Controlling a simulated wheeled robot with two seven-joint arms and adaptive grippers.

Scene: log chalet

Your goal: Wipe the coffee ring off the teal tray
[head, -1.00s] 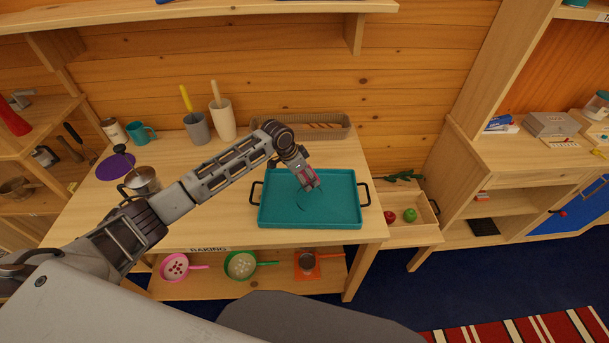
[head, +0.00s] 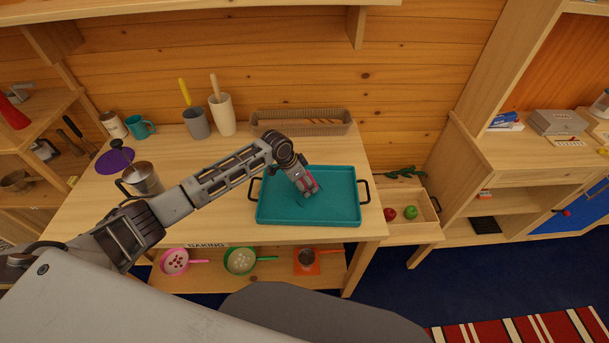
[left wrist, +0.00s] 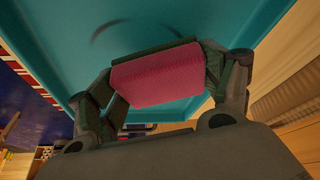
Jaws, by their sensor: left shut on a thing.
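The teal tray (head: 335,205) with black side handles lies on the wooden table. My left gripper (head: 311,191) is over the middle of the tray, pointing down. It is shut on a pink cloth or sponge (left wrist: 158,78), which fills the space between the fingers in the left wrist view. A dark curved mark, part of the coffee ring (left wrist: 115,27), shows on the tray floor beyond the pink thing. In the head view the gripper covers much of that spot. I cannot tell whether the pink thing touches the tray. My right gripper is not in view.
A wicker basket (head: 262,129) stands behind the tray. A steel pot (head: 143,181), a teal mug (head: 139,129) and two tall pots with utensils stand to the left. A drawer with a red and a green apple (head: 410,212) is open at the right. The tray's rim is raised.

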